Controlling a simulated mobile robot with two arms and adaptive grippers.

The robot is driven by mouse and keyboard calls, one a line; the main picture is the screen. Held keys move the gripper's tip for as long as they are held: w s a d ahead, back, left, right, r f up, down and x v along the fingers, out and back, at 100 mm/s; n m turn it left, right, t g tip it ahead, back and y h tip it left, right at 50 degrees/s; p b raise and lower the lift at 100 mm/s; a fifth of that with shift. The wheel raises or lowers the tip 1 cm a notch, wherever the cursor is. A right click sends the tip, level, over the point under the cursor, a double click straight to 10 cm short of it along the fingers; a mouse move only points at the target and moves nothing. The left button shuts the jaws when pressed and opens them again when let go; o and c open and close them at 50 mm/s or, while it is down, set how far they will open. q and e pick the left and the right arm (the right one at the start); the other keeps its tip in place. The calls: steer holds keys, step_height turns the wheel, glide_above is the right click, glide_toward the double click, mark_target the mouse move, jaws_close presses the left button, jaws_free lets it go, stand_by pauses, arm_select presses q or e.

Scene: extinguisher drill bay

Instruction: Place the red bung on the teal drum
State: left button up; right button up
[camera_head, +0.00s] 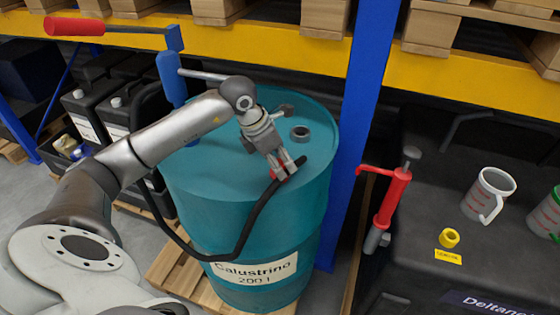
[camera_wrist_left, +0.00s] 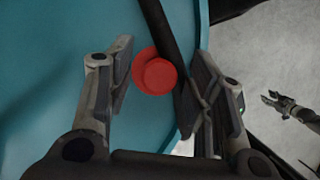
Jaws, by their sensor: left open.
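The teal drum (camera_head: 225,170) stands upright on a pallet, with a dark round fitting (camera_head: 300,133) on its top. My left gripper (camera_head: 288,172) points down at the near right part of the drum top. The red bung (camera_wrist_left: 155,73) shows between its fingers in the left wrist view, against the teal drum top; only a bit of red shows in the head view. The left gripper (camera_wrist_left: 160,85) is open, its left finger close to the bung. In the left wrist view, a small grey gripper (camera_wrist_left: 270,98), apparently my right one, is over the floor; its jaws are too small to judge.
A black hose (camera_head: 245,235) runs across the drum edge and passes beside the bung. A blue pump (camera_head: 172,80) with a red handle (camera_head: 75,26) rises from the drum. A blue post (camera_head: 365,110) stands right behind. A dark case (camera_head: 450,190) at right carries a jug (camera_head: 488,195), a yellow ring (camera_head: 449,238) and a red pump (camera_head: 392,198).

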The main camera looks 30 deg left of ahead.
arm_select(q)
steer(key=b+v, duration=0.2)
steer(key=v, duration=0.9)
steer(key=shift+r, duration=0.2)
